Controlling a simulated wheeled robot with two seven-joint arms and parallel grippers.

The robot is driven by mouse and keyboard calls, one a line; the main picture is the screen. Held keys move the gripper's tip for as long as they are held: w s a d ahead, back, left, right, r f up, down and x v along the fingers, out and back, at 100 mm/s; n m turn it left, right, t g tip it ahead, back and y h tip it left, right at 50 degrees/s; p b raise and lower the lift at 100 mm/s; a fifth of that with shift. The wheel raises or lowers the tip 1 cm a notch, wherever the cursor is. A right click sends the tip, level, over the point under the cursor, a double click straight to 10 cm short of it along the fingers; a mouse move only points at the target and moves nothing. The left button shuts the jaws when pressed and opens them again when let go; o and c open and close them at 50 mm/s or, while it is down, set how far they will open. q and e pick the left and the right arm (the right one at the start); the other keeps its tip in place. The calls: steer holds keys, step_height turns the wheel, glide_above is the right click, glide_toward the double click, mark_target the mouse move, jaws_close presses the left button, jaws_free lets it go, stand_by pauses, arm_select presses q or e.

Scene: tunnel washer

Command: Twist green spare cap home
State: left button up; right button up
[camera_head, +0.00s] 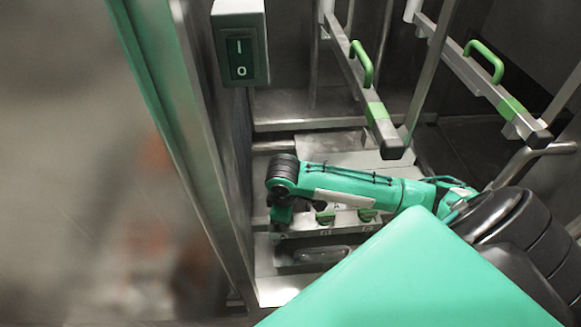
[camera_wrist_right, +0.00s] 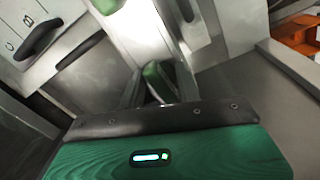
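Two green caps, one at the left (camera_head: 325,217) and one at the right (camera_head: 367,214), sit on a grey marked panel (camera_head: 345,224) in the head view. I cannot tell which is the spare. My right gripper (camera_head: 282,213) points down at the panel's left end, left of both caps. In the right wrist view, a green piece (camera_wrist_right: 154,78) shows between the metal fingers of my right gripper (camera_wrist_right: 160,90); it looks like a cap, partly hidden. Whether the fingers touch it is unclear. Another green piece (camera_wrist_right: 107,4) shows at the top edge. My left gripper is out of view.
A recessed handle (camera_head: 320,254) lies below the panel. A switch box (camera_head: 240,58) hangs on the left post. Two rails with green handles, left (camera_head: 362,62) and right (camera_head: 484,60), stand above and behind my right arm. An orange object (camera_wrist_right: 297,35) shows at the wrist view's right.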

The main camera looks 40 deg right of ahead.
steer(key=shift+a+f, duration=0.25)
steer(key=shift+a, duration=0.2)
steer(key=shift+w+a+r, duration=0.2)
steer(key=shift+w+r, duration=0.3)
steer(key=shift+w+a+r, duration=0.15)
steer(key=shift+w+r, duration=0.3)
steer(key=shift+r, duration=0.05)
steer(key=r, duration=0.1)
steer(key=s+r, duration=0.1)
steer(key=shift+d+r, duration=0.2)
steer(key=shift+r, duration=0.15)
steer(key=shift+d+r, duration=0.2)
steer(key=shift+r, duration=0.3)
steer(key=shift+w+a+r, duration=0.1)
steer(key=shift+w, duration=0.1)
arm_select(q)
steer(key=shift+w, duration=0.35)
arm_select(e)
steer(key=shift+s, duration=0.1)
